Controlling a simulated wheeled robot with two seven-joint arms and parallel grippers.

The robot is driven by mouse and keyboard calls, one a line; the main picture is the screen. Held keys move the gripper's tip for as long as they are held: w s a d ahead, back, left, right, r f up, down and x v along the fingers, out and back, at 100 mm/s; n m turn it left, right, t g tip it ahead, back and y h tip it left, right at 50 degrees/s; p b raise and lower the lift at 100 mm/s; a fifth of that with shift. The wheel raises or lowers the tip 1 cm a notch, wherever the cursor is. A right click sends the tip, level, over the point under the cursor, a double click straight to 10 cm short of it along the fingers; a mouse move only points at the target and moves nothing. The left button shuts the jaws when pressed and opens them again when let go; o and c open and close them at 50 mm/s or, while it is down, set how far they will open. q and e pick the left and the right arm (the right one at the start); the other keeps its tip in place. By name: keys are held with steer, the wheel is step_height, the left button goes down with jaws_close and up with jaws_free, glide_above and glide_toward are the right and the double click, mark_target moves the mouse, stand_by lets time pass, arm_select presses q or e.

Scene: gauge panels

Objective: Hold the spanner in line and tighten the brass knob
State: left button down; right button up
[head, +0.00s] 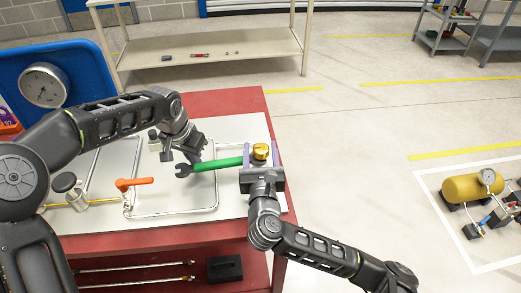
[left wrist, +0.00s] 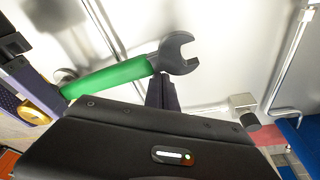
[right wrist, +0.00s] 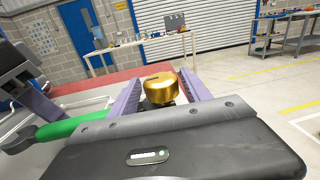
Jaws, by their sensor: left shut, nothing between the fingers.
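The spanner (head: 218,164) has a green handle and a dark open jaw at its left end. Its handle runs right towards the brass knob (head: 260,151); its far end is hidden by my right gripper. The spanner's jaw also shows in the left wrist view (left wrist: 178,55). My left gripper (head: 192,157) is shut and empty close to the jaw; whether it touches cannot be told. My right gripper (head: 262,157) is open, its purple fingers on either side of the knob, which also shows in the right wrist view (right wrist: 162,88). Contact with the knob is unclear.
A beige shelf table (head: 210,48) stands behind. A yellow tank (head: 470,187) sits on the floor at right.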

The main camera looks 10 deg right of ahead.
steer(key=shift+o, duration=0.5)
steer(key=shift+d, duration=0.1)
steer(key=shift+n+y, duration=0.3)
steer(key=shift+d+n+y, duration=0.15)
steer(key=shift+n+y, duration=0.35)
steer(key=shift+y, duration=0.3)
steer(key=n+y, duration=0.3)
steer(key=y, duration=0.2)
steer(key=shift+g, duration=0.4)
steer(key=shift+a+f+n+g+y, duration=0.1)
steer(key=shift+a+n+g+y, duration=0.15)
steer(key=shift+n+g+y, duration=1.15)
steer(key=shift+a+n+g+y, duration=0.2)
steer(key=shift+n+g+y, duration=0.6)
steer(key=shift+n+y, duration=1.1)
steer(key=shift+d+m+y, duration=0.1)
steer(key=shift+m+y, duration=0.2)
steer(key=shift+y, duration=0.2)
